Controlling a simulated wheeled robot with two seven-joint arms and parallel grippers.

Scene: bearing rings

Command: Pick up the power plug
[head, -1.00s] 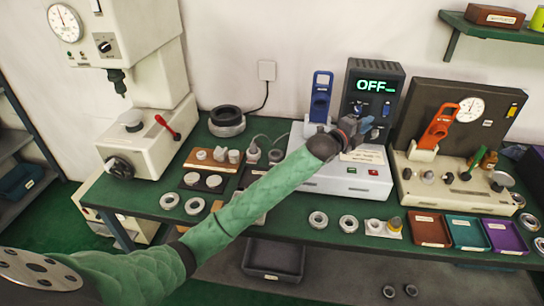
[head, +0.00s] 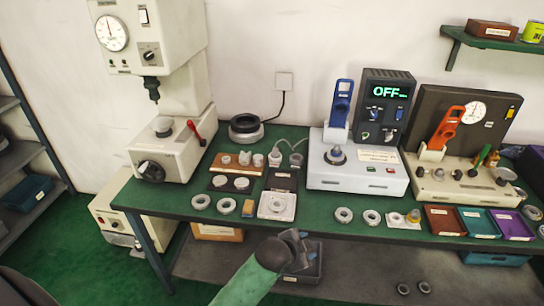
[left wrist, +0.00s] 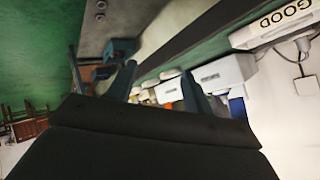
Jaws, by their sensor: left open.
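A white wall plate (head: 284,80) is on the wall behind the bench. A black cord (head: 278,106) runs from it down to the black-topped round unit (head: 246,127). I cannot make out a separate plug body at the plate. My left gripper (head: 296,246) is open and empty, in front of the bench's front edge and well away from the plate and cord. Its two fingers (left wrist: 158,82) show spread in the left wrist view, with nothing between them. A wall plate (left wrist: 307,86) also shows at the right of that view. My right gripper is not in view.
The green bench (head: 320,218) holds a press (head: 175,140) at left, a white tester (head: 350,180) reading OFF, a gauge station (head: 460,190), several rings and coloured trays. A shelf (head: 490,37) hangs at upper right.

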